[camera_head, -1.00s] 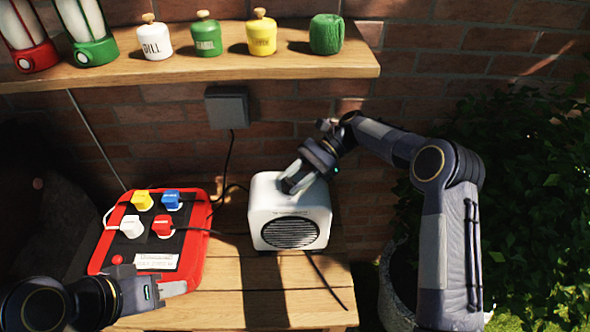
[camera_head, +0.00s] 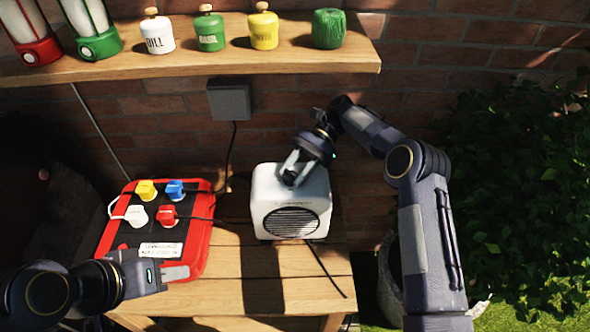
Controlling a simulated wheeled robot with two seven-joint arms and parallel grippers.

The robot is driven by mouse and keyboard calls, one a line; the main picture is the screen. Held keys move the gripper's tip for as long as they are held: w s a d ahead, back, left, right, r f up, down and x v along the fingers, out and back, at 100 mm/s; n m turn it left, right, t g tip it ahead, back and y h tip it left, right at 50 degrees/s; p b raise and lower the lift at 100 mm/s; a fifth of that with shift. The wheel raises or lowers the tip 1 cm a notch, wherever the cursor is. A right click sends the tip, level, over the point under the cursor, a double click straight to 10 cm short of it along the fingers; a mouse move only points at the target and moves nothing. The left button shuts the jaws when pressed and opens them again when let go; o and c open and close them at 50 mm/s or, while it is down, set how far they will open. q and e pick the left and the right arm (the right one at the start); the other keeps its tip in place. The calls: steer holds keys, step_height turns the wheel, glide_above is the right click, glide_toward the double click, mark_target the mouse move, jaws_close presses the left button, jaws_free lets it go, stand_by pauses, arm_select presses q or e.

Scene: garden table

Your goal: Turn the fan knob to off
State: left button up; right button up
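The fan (camera_head: 267,210) is a white box with a round dark grille on its front, standing on the wooden table. No knob is visible on it; its top is partly covered by my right gripper. My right gripper (camera_head: 291,179) points down with its fingertips at the fan's top. I cannot tell whether its fingers are closed on something there. My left gripper (camera_head: 177,273) is low at the left, in front of the red power board and away from the fan. I see it from the side, so its opening is unclear.
A red-and-black power board (camera_head: 197,250) with several coloured plugs lies left of the fan. A wooden shelf (camera_head: 215,64) with jars and lanterns runs above. A grey wall box (camera_head: 229,101) has a cable hanging down. The table's front (camera_head: 240,305) is clear. Foliage fills the right.

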steer(key=o, duration=0.4)
steer(key=shift+r, duration=0.25)
step_height(320, 180, up, 2)
steer(key=shift+r, duration=0.15)
steer(key=s+r+b, duration=0.4)
steer(key=s+r, duration=0.6)
steer(key=s, duration=0.4)
steer(key=shift+a, duration=0.25)
steer(key=shift+r, duration=0.1)
